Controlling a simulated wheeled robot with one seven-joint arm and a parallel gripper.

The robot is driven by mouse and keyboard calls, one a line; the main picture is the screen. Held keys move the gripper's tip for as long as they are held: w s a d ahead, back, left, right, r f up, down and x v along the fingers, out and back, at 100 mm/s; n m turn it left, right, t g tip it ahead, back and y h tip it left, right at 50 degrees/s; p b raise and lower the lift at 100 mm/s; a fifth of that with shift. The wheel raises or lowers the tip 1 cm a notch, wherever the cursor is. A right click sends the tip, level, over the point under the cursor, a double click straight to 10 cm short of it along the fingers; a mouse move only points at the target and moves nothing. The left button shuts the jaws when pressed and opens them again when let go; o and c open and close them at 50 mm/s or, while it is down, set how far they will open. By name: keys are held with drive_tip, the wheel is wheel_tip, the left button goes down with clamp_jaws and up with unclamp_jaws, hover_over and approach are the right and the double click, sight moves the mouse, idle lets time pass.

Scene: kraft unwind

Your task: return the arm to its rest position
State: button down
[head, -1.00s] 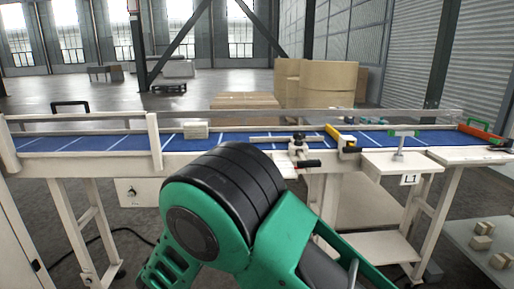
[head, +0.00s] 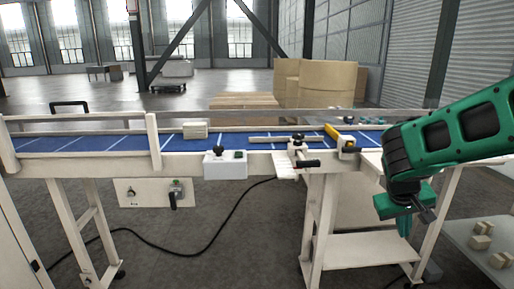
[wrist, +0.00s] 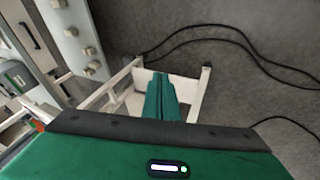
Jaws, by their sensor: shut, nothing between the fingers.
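My green and black arm reaches in from the right edge of the head view. My gripper (head: 404,228) hangs from it with the fingers pointing down, in front of the right part of the conveyor (head: 95,143). In the wrist view my gripper's green fingers (wrist: 165,98) lie together, shut and empty. Below them are white frame legs and the grey floor. The arm hides the conveyor's right end in the head view.
A block (head: 195,131) rests on the blue belt. A control box (head: 225,165) is on the conveyor's front side. A low shelf (head: 478,238) with several small blocks stands at lower right. A black cable (head: 225,225) crosses the floor.

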drive_tip(key=s+d+m+g+y, duration=0.1)
drive_tip(key=s+m+g+y, duration=0.2)
drive_tip(key=s, duration=2.3)
drive_tip(key=shift+s+d+r+m+y, duration=0.25)
drive_tip(key=shift+m+y, duration=0.65)
drive_tip(key=shift+m, duration=0.3)
drive_tip(key=shift+w, duration=0.1)
drive_tip(key=shift+w+f, duration=0.25)
drive_tip(key=shift+w, duration=0.35)
